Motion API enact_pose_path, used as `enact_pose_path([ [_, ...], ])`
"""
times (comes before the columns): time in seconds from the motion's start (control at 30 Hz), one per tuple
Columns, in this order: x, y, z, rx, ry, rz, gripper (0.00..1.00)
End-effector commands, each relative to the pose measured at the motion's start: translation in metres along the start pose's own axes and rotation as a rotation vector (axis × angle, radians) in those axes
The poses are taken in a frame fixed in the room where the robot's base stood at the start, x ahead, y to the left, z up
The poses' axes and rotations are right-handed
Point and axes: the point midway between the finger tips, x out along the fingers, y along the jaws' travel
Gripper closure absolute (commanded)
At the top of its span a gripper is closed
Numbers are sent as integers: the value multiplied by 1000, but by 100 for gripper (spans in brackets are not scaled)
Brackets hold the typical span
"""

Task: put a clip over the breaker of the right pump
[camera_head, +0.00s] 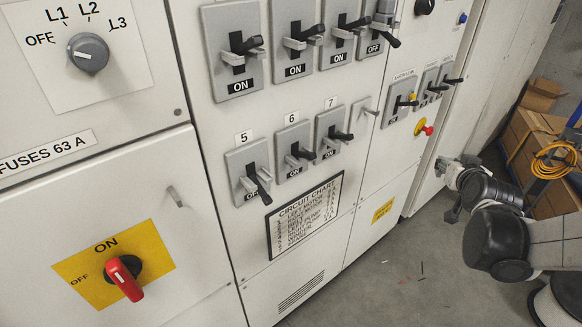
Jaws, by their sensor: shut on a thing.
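A row of breakers with black levers shows on the cabinet: breaker 5 (250,172) has its lever down at OFF. Breaker 6 (294,152) and breaker 7 (330,134) read ON. In the upper row, three breakers read ON and the rightmost one (372,46) reads OFF. The circuit chart (305,215) below has lines too small to read surely, so I cannot tell which breaker is the right pump's. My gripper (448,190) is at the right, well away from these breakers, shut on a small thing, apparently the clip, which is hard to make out.
A red rotary switch (124,278) on a yellow plate and a grey selector (88,53) are at left. Three more switches and a red button (424,128) sit farther along. Boxes (530,140) and a yellow cable coil (556,160) stand at right. Small scraps lie on otherwise clear floor.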

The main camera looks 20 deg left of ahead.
Motion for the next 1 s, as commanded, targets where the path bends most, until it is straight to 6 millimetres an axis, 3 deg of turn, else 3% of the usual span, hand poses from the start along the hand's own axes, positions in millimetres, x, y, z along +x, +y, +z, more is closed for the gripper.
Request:
enact_pose_path([
  [0.03,-19,-19,-10,-12,0,-37,100],
  [0.2,-70,-72,-25,-62,-1,-155,100],
  [0.5,-165,-154,-38,-150,0,-367,100],
  [0.7,-229,-198,-38,-208,-1,-508,100],
  [1.0,-323,-249,-30,-294,-1,-712,100],
])
